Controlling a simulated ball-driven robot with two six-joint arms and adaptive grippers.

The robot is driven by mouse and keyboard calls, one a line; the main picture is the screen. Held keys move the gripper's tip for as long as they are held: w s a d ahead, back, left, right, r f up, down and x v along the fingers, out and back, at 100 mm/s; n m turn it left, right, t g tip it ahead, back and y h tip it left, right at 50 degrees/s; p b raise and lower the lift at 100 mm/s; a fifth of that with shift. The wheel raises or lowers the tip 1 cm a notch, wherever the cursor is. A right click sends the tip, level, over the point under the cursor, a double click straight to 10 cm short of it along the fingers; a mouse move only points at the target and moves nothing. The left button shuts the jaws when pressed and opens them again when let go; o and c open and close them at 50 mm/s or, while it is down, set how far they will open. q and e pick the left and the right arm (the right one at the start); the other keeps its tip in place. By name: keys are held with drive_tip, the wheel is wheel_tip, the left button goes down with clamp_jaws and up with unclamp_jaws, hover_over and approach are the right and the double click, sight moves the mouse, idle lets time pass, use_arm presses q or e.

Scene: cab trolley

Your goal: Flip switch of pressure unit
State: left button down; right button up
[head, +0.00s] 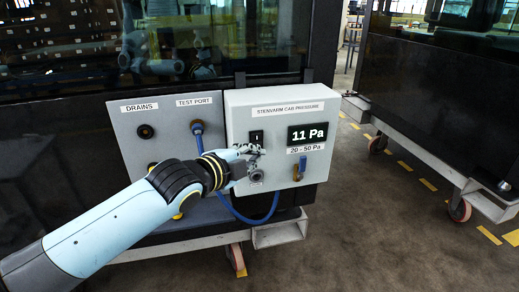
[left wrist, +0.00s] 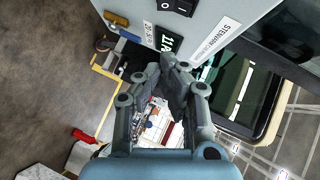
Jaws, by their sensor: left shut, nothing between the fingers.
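The pressure unit (head: 275,110) is a light grey box labelled "STENVARM CAB PRESSURE". Its display (head: 307,134) reads 11 Pa, above a "20-50 Pa" label. The black rocker switch (head: 256,137) is left of the display; it also shows at the top edge of the left wrist view (left wrist: 178,5), with I and O marks. My left gripper (head: 252,152) is shut and empty, just below the switch in the head view. In the left wrist view its fingertips (left wrist: 176,66) are together, apart from the switch. Contact with the box cannot be told. My right gripper is not in view.
A grey panel (head: 150,128) with "DRAINS" and "TEST PORT" labels is left of the unit. A blue hose (head: 232,211) loops below, and a blue-handled valve (head: 302,166) sits under the display. Wheeled trolleys carry dark glazed cabs. Open floor (head: 370,230) lies at right.

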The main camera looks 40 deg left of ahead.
sight(257, 142)
use_arm(q)
drive_tip(key=w+a+f, duration=0.3)
drive_tip(key=w, duration=0.4)
